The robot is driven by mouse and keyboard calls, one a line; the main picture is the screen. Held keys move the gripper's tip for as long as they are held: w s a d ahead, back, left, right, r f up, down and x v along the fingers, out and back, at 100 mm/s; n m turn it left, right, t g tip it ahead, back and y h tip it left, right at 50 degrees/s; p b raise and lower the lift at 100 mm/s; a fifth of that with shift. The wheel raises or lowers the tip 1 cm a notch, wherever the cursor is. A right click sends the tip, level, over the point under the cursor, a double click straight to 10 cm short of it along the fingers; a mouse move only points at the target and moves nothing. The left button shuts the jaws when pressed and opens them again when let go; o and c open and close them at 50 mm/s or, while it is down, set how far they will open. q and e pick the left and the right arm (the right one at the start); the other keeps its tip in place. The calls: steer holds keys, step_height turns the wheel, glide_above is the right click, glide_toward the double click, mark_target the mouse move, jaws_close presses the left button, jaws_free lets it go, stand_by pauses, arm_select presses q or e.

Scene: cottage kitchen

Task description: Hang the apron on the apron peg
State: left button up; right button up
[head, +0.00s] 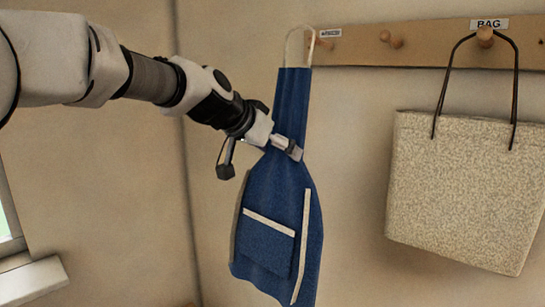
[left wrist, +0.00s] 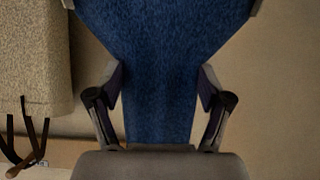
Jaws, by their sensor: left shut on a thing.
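A blue apron (head: 268,215) with a pale-edged pocket hangs in front of the wall, its cream neck loop (head: 290,45) at the top. My left gripper (head: 287,147) is shut on the apron at its narrow upper part. The left wrist view shows the blue cloth (left wrist: 160,45) between the two fingers. The loop's top reaches the left end of the peg board, beside a small label (head: 331,33) too blurred to read surely. I cannot tell whether the loop is around the peg there or in front of it. My right gripper is not in view.
The wooden peg board (head: 435,45) runs right along the wall. A bare peg (head: 386,36) sits in its middle. A speckled bag (head: 455,185) hangs by dark handles from the peg labelled BAG (head: 485,36). A window sill (head: 30,280) is at lower left.

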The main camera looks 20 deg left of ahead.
arm_select(q)
steer(key=shift+w+d, duration=0.1)
steer(key=shift+w, duration=0.3)
steer(key=shift+w+d+p, duration=0.3)
steer(key=shift+w+p, duration=0.3)
steer(key=shift+w, duration=0.2)
steer(key=shift+w+d+f+p, duration=0.15)
steer(key=shift+w+d+f, duration=0.15)
steer(key=shift+w, duration=0.55)
steer(key=shift+w+d+f+p, duration=0.2)
steer(key=shift+w+d+f, duration=0.1)
steer(key=shift+w, duration=0.55)
steer(key=shift+w+d+f+p, duration=0.2)
steer(key=shift+w+d, duration=0.1)
steer(key=shift+w, duration=0.55)
steer(key=shift+s, duration=0.1)
